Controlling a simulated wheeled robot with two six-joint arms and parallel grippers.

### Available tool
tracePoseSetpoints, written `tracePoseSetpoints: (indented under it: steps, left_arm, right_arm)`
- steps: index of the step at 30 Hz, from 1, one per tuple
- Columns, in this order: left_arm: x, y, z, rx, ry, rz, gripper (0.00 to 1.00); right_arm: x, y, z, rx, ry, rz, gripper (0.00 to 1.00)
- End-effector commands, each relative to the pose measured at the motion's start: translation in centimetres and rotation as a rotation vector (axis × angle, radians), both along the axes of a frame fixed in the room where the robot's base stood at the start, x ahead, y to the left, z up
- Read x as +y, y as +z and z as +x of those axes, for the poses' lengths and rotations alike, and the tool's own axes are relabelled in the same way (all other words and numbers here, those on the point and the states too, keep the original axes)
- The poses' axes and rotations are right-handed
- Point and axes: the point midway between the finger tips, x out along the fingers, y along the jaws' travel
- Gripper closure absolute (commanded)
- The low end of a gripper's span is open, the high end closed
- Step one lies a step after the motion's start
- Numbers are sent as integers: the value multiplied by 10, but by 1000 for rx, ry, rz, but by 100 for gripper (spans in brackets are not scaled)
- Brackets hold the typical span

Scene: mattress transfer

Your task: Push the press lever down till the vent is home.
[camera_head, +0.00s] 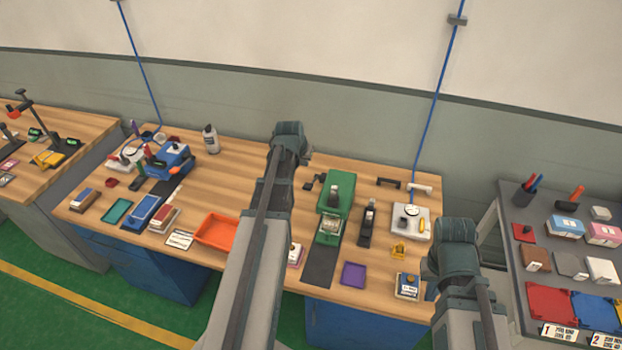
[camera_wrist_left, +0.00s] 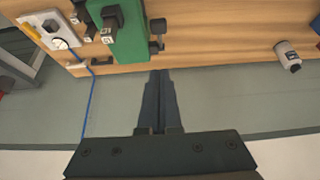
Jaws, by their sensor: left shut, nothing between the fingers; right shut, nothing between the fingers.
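A green machine (camera_head: 338,190) stands on the wooden bench, with a dark upright part on it. A dark knobbed part (camera_head: 312,184) sticks out at its left side; it also shows in the left wrist view (camera_wrist_left: 157,27). A slim black upright device (camera_head: 368,215) stands just right of the machine. I cannot tell for sure which part is the press lever, and I cannot make out the vent. My left gripper (camera_wrist_left: 160,74) is shut and empty, its tips apart from the knobbed part in the left wrist view. My arm hides it in the head view. My right gripper is out of view.
An orange tray (camera_head: 215,231), a purple tray (camera_head: 353,274) and a white fixture (camera_head: 410,222) sit on the bench. A blue machine (camera_head: 170,160) and a bottle (camera_head: 210,138) stand further left. A grey table (camera_head: 510,275) is at right. Bench space behind the orange tray is clear.

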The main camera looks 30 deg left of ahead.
Motion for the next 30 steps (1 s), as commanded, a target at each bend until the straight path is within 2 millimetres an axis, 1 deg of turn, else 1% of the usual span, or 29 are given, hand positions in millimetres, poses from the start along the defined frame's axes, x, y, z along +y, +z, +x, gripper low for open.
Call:
tracePoseSetpoints:
  steps: [5,11,17,30]
  left_arm:
    - [0,-2,1,1,-1,0,100]
    - [1,-14,7,1,-1,0,100]
    - [4,-36,18,1,-2,1,100]
    - [12,-98,52,1,-1,-1,100]
  right_arm:
    - [0,-2,0,0,0,0,100]
    - [0,-13,0,-1,-1,0,100]
    - [0,-36,0,-1,-2,0,100]
    - [0,-98,1,-2,10,-2,100]
